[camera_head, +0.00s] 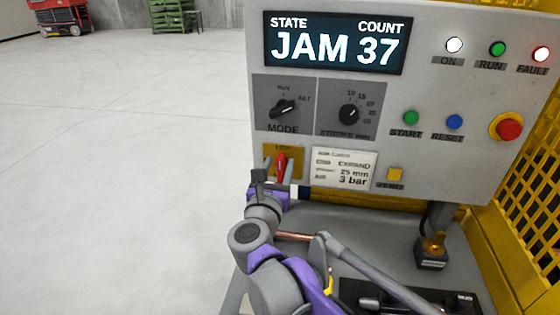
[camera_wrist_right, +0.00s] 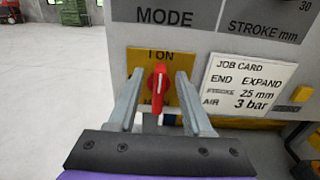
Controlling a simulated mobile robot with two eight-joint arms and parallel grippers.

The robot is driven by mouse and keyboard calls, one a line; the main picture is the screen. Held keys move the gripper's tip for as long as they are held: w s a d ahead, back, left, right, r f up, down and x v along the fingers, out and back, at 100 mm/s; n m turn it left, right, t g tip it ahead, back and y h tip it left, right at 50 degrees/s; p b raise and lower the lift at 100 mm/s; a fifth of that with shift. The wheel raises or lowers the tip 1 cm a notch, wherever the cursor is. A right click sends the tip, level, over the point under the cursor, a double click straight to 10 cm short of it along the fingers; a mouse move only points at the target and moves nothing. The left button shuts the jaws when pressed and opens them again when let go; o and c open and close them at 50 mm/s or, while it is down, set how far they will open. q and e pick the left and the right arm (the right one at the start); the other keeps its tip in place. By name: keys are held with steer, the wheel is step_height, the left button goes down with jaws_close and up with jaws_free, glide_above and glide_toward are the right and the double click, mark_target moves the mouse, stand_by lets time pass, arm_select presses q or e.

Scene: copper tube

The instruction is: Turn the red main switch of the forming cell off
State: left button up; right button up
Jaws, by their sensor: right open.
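The red main switch (camera_head: 281,167) sits on a yellow plate (camera_head: 297,153) at the lower left of the forming cell's panel. In the right wrist view its red handle (camera_wrist_right: 158,84) stands near upright, and "I ON" shows on the yellow plate (camera_wrist_right: 134,58) above it. My right gripper (camera_head: 281,170) is open at the switch. In the right wrist view its two fingers (camera_wrist_right: 160,80) stand on either side of the handle, with a visible gap on each side. The lower lettering on the plate is partly hidden. My left gripper is not in view.
The display (camera_head: 335,45) reads JAM 37. The mode knob (camera_head: 284,107) and stroke knob (camera_head: 349,114) sit above the switch. A job card (camera_head: 343,170) is to its right. The red emergency button (camera_head: 509,129) is far right. Open floor (camera_head: 120,150) lies left.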

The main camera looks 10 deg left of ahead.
steer(key=shift+w, duration=0.9)
steer(key=shift+c, duration=0.3)
jaws_close()
